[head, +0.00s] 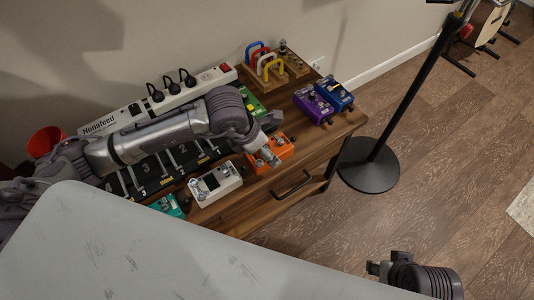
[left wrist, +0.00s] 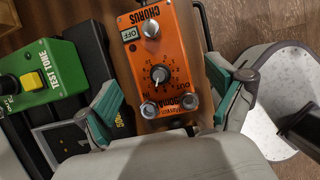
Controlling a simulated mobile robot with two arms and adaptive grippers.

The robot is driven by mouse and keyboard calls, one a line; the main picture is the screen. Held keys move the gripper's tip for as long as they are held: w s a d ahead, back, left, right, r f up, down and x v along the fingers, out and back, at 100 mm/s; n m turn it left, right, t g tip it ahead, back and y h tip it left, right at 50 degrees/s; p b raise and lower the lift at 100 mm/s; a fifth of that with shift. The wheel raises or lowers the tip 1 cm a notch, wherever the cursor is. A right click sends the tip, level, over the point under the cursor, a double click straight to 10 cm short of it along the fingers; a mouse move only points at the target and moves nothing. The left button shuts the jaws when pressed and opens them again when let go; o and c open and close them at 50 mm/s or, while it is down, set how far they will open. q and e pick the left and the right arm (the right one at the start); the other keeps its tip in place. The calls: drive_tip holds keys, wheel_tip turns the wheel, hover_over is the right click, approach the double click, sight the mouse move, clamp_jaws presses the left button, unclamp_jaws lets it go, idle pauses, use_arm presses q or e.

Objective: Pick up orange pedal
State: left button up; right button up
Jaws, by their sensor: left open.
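The orange pedal (head: 282,149) lies on the wooden cabinet top near its front edge, partly hidden by my left arm in the head view. In the left wrist view the orange pedal (left wrist: 160,62), marked CHORUS, shows its knobs and lies between the spread fingers. My left gripper (head: 268,160) hangs over the pedal; in the left wrist view the left gripper (left wrist: 165,108) is open, one teal-padded finger on each side of the pedal. I cannot tell whether the pads touch it. My right gripper (head: 372,268) is at the lower right, away from the cabinet, its fingers mostly unclear.
A white pedal (head: 215,184) and a teal pedal (head: 168,205) stand left of the orange one. A green pedal (left wrist: 40,73) is close by. Purple (head: 313,104) and blue (head: 335,93) pedals stand right. A power strip (head: 160,104) lies behind. A stand base (head: 369,165) is on the floor.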

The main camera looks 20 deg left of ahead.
use_arm(q)
drive_tip(key=x, duration=0.2)
drive_tip(key=shift+w+d+f, duration=0.1)
drive_tip(key=shift+f, duration=0.2)
drive_tip(key=shift+r, duration=0.1)
drive_tip(key=c, duration=1.5)
